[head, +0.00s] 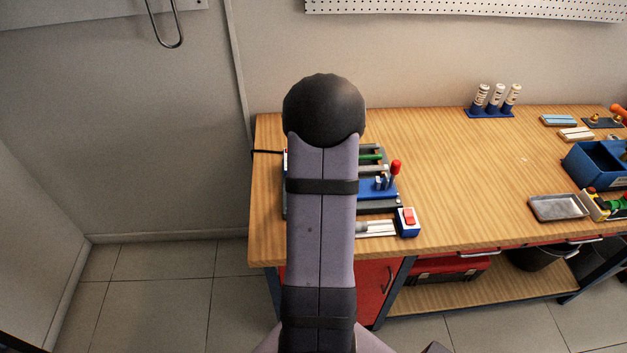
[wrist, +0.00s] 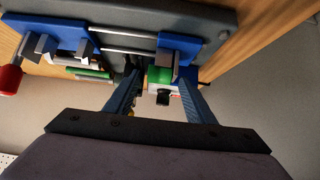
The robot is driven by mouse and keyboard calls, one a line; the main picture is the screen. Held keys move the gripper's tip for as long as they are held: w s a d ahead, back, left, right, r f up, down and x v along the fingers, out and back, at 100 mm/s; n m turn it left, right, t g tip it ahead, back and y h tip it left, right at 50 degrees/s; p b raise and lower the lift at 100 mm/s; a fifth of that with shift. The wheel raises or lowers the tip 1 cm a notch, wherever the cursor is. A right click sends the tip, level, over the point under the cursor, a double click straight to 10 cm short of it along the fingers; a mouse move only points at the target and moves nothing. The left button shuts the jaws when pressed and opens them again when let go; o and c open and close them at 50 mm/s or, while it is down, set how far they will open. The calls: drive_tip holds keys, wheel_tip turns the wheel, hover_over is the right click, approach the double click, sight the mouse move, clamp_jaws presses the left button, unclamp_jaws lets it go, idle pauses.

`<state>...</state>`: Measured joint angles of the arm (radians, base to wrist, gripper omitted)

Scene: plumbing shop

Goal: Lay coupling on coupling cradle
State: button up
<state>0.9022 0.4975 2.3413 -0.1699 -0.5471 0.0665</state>
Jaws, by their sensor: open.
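My gripper (wrist: 158,80) is open in the wrist view, its two blue-grey fingers apart. A small green and white part (wrist: 158,73) with a black piece shows between the fingertips; I cannot tell whether it lies between them or beyond. A grey fixture plate (wrist: 120,13) crosses the top of the wrist view and carries a left blue block (wrist: 52,32) and a right blue block (wrist: 183,46) with grey jaw-like pieces. I cannot tell which part is the coupling or the coupling cradle. In the head view my arm hides my gripper and much of the fixture.
A red-knobbed lever (head: 396,168) stands up from the fixture, with a red switch box (head: 408,221) in front. On the wooden bench (head: 450,170) are a metal tray (head: 558,207), a blue bin (head: 594,163) and white bottles (head: 497,98). The bench middle is clear.

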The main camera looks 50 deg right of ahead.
drive_tip(key=b+v, duration=0.1)
drive_tip(key=v, duration=0.5)
drive_tip(key=shift+a, duration=0.15)
drive_tip(key=shift+s, duration=0.1)
